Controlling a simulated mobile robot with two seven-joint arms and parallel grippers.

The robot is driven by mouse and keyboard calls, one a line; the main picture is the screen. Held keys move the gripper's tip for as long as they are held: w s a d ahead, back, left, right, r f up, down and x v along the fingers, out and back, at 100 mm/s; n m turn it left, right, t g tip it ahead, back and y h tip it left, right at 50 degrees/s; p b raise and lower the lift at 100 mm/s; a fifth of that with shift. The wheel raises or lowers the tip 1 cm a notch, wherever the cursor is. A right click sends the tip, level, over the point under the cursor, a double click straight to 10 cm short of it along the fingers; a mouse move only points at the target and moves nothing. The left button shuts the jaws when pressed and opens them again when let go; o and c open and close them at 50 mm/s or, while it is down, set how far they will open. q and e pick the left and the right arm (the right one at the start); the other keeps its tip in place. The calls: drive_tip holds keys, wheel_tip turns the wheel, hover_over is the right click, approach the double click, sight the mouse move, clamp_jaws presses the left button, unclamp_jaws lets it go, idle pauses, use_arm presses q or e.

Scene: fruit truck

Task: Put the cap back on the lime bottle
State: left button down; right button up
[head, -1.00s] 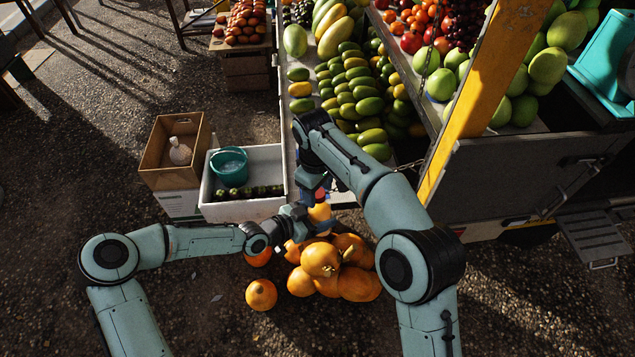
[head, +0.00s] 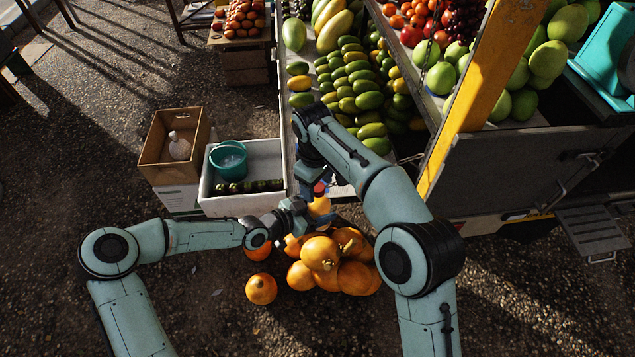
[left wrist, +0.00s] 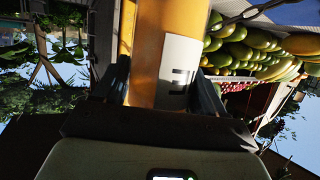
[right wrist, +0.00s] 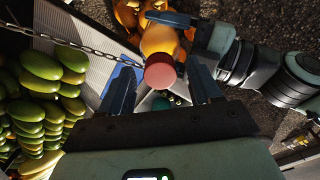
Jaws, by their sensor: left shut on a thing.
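My left gripper (head: 310,208) is shut on the lime bottle (head: 319,207), an orange-yellow bottle. In the left wrist view the bottle (left wrist: 152,50) with its white label stands between the fingers. The red cap (right wrist: 160,73) shows at the bottle's top end in the right wrist view; whether it is fully seated cannot be told. My right gripper (right wrist: 163,88) is open, with its fingers apart on either side of the cap and gaps beside it. In the head view the right gripper (head: 318,183) is just above the bottle, partly hidden by its arm.
A pile of orange fruit (head: 325,265) lies on the ground just below the grippers. A white crate (head: 245,207) with a teal bucket (head: 228,158) and a cardboard box (head: 160,150) stand left. The truck bed with green fruit and a yellow post (head: 485,75) are behind and right.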

wheel_tip(320, 180, up, 12)
drive_tip(key=shift+s+a, duration=0.2)
drive_tip(key=shift+s, duration=0.05)
idle(0.6)
idle(0.5)
